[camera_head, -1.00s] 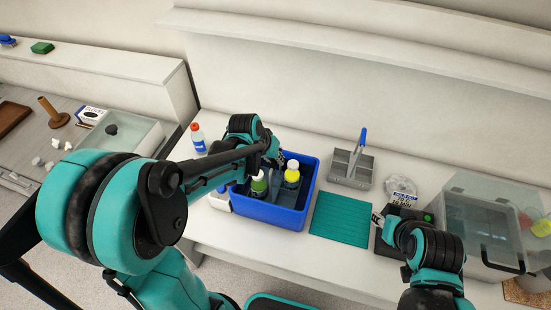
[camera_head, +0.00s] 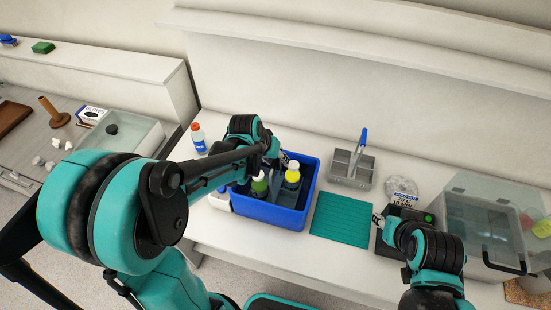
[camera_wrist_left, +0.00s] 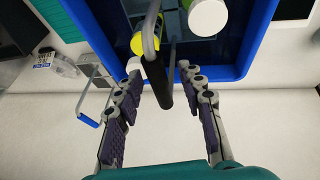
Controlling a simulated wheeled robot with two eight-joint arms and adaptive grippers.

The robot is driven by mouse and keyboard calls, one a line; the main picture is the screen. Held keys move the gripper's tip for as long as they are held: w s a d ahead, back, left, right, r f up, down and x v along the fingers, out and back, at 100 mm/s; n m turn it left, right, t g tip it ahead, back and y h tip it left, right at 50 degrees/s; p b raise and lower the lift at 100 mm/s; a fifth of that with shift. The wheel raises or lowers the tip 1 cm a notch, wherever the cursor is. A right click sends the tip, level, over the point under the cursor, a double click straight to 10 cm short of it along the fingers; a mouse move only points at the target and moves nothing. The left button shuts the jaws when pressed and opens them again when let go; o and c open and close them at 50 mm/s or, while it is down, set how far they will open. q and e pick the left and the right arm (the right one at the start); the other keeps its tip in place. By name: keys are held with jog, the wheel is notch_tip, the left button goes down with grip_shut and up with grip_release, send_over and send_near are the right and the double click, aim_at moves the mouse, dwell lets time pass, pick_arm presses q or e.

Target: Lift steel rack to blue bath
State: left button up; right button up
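A blue bath (camera_head: 270,216), an open tub, stands on the bench and holds bottles with green and yellow parts. In the left wrist view, a rack with a metal handle and black grip (camera_wrist_left: 158,84) stands in the tub (camera_wrist_left: 235,60); its body is mostly hidden. My left gripper (camera_wrist_left: 170,98) is open, with the black grip between its fingers and gaps at both sides. It reaches over the tub in the head view (camera_head: 280,160). A second grey rack with a blue handle (camera_head: 352,168) stands behind right. My right gripper (camera_head: 378,217) is small and partly hidden by its wrist.
A teal mat (camera_head: 341,216) lies right of the tub. A black device with a green button (camera_head: 428,217) and a clear-lidded box (camera_head: 485,225) stand further right. The front bench strip is clear.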

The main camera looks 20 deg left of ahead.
pick_arm(q)
jog(key=v, duration=1.2)
jog(key=s+f+t+y+b, duration=0.1)
jog(key=s+f+b, duration=0.5)
jog(key=f+b, duration=0.3)
jog(key=s+f+t+y+b, duration=0.1)
jog(key=s+f+b, duration=0.5)
jog(key=f+b, duration=0.4)
notch_tip(320, 180, down, 3)
jog(key=shift+s+a+r+t+b, duration=0.1)
jog(key=shift+s+a+t+b, duration=0.05)
jog(key=shift+a+t+b, duration=0.2)
